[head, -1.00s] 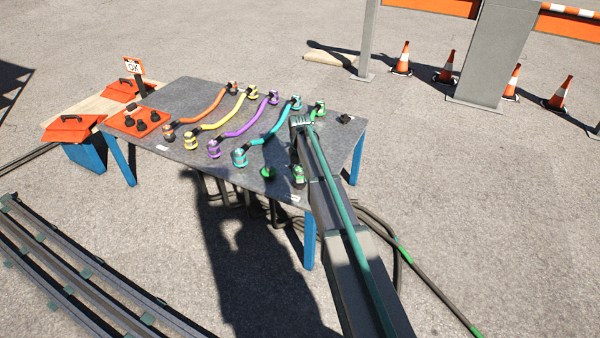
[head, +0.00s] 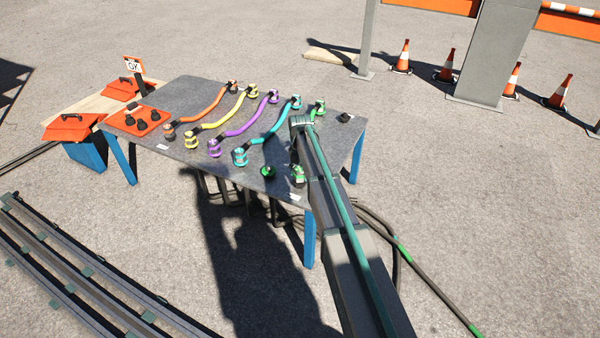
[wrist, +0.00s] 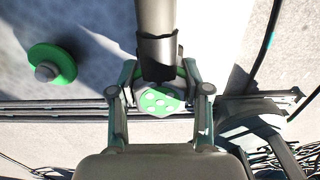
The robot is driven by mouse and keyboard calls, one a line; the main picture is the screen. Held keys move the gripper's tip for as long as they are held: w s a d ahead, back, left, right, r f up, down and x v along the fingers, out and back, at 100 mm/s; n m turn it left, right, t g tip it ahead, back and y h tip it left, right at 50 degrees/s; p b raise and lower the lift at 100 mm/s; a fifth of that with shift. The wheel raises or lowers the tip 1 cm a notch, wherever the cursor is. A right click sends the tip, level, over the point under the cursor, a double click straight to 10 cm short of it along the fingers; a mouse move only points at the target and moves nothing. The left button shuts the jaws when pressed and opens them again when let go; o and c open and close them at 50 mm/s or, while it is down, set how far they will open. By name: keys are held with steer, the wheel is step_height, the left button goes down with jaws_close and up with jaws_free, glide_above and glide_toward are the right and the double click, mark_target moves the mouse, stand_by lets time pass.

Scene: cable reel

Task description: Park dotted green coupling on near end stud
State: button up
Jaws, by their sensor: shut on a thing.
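The dotted green coupling (wrist: 160,102) is between my gripper's fingers in the wrist view, its green face with white dots showing. My gripper (wrist: 160,108) is shut on it. A grey hose with a dark collar (wrist: 158,52) runs up from the coupling and hides part of it. A green disc with a grey stud (wrist: 50,66) stands to the left, apart from the coupling. In the head view the green disc (head: 267,172) is at the table's near edge. The held coupling (head: 298,172) shows to its right, beside my arm. I cannot tell whether the coupling touches the table.
Orange, yellow, purple and teal hoses (head: 270,139) lie across the grey table (head: 205,92) to the left. Another green fitting (head: 318,106) stands at the far side. A small black object (head: 344,117) lies at the right corner. Dark cables (head: 385,228) run on the ground.

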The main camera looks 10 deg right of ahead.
steer(key=shift+f, duration=0.3)
steer(key=o, duration=1.4)
steer(key=shift+c, duration=0.2)
step_height(320, 180, up, 12)
